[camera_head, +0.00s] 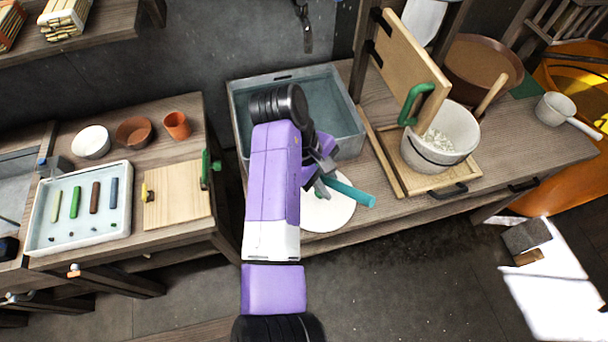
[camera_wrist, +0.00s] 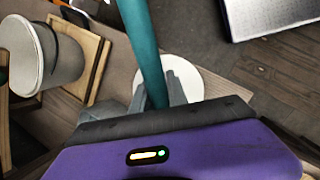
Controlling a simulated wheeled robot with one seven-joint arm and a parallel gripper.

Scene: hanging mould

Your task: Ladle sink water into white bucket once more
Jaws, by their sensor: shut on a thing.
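My gripper (camera_head: 326,180) is shut on a teal rod-like handle (camera_head: 350,192) over the front of the bench. In the wrist view the fingers (camera_wrist: 158,90) close around this teal handle (camera_wrist: 143,40), which runs out of the top edge; its far end is not seen. The sink (camera_head: 352,112) is a grey basin with water behind my arm, partly hidden by it. The white bucket (camera_head: 430,158) stands upright on a wooden tray to the right, with pale lumpy contents and a wooden stick; it also shows in the wrist view (camera_wrist: 65,65). A white ladle (camera_head: 555,108) lies at the bench's right end.
A white disc (camera_head: 325,214) lies below my gripper at the bench's front. A wooden panel with a green handle (camera_head: 410,104) stands between sink and bucket. A brown bowl (camera_head: 484,68) is behind the bucket. An orange vat (camera_head: 572,75) stands at right.

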